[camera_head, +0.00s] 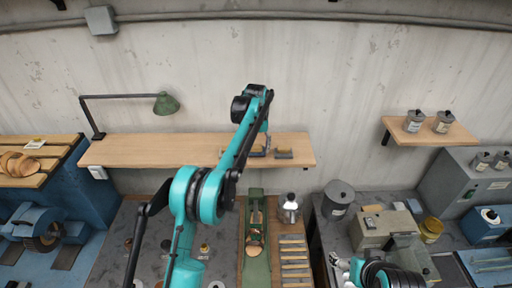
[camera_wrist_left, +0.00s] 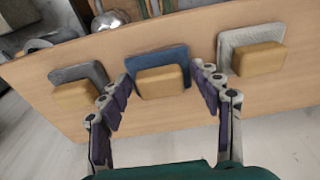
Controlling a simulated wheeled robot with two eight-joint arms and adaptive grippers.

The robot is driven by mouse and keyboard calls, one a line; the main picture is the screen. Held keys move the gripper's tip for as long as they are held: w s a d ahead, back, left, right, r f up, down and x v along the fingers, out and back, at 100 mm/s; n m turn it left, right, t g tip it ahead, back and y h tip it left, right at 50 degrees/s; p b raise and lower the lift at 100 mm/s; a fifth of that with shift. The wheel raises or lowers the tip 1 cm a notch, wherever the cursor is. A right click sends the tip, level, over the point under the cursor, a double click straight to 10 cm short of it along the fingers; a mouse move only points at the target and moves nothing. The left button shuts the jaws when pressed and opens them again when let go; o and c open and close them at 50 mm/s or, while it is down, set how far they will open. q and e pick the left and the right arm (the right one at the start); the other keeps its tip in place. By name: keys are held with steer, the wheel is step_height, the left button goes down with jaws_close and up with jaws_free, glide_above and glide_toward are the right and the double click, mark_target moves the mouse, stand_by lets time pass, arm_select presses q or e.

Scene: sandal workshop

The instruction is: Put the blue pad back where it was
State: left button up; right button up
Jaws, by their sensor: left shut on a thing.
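The blue pad (camera_wrist_left: 160,55) is a dark blue slab with a tan block on its face, in the middle of a row of three in the left wrist view. My left gripper (camera_wrist_left: 162,75) is shut on it, one finger at each side. The pad is at the wooden wall shelf (camera_head: 150,150); I cannot tell if it rests on it or is just above. In the head view my left gripper (camera_head: 267,142) is over the shelf's right part, and the arm partly hides the pads. My right gripper (camera_head: 341,264) is at the bottom edge, too small to read.
A green lamp (camera_head: 166,103) stands on the shelf's left. The shelf's middle is clear.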

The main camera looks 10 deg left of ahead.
arm_select(q)
steer(key=shift+f, duration=0.3)
steer(key=shift+s, duration=0.1)
steer(key=shift+f, duration=0.1)
steer(key=o, duration=0.9)
steer(key=shift+o, duration=0.6)
